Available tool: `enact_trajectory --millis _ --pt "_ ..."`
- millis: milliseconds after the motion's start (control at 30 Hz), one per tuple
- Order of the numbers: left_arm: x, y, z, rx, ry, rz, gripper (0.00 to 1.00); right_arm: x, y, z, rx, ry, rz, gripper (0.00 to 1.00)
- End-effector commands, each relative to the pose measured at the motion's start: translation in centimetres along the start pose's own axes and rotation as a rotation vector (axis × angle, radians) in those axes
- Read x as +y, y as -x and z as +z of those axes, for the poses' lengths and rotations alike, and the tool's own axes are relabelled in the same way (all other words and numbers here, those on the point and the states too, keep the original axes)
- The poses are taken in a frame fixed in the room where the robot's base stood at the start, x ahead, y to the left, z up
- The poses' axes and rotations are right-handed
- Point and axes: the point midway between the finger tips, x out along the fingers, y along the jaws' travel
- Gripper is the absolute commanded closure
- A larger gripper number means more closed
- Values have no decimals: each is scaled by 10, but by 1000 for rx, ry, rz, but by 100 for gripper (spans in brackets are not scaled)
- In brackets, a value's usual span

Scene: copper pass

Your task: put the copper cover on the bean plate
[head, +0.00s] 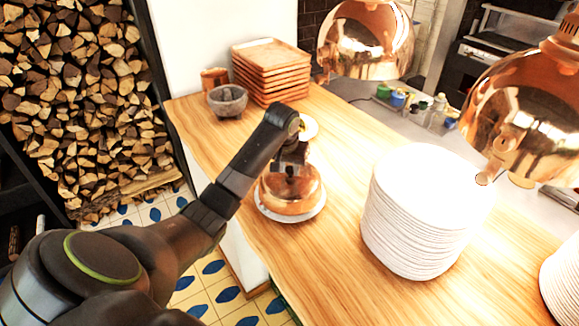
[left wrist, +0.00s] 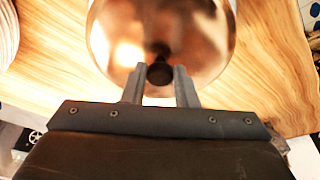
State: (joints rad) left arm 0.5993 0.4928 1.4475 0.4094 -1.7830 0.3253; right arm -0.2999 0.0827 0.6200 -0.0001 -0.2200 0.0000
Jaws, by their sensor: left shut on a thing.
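The copper cover (head: 291,193) is a shiny dome with a dark knob on top. It sits over a white plate (head: 263,211) on the wooden counter, in the middle of the head view. Only the plate's rim shows around the cover; any beans are hidden under it. My left gripper (head: 291,169) reaches down over the cover and is shut on its knob. In the left wrist view the cover (left wrist: 200,40) fills the top middle, with the dark knob between the two fingers (left wrist: 160,77). My right gripper is in neither view.
A tall stack of white plates (head: 412,240) stands right of the cover. Wooden trays (head: 270,65) and a grey stone bowl (head: 227,100) stand at the back left. Copper lamps (head: 365,40) hang over the counter.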

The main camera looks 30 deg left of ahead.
Motion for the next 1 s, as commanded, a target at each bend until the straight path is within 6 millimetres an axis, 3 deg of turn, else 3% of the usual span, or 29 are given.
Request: enact_trajectory --millis 1000 --pt "0 -6 2 1 0 0 100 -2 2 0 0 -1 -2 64"
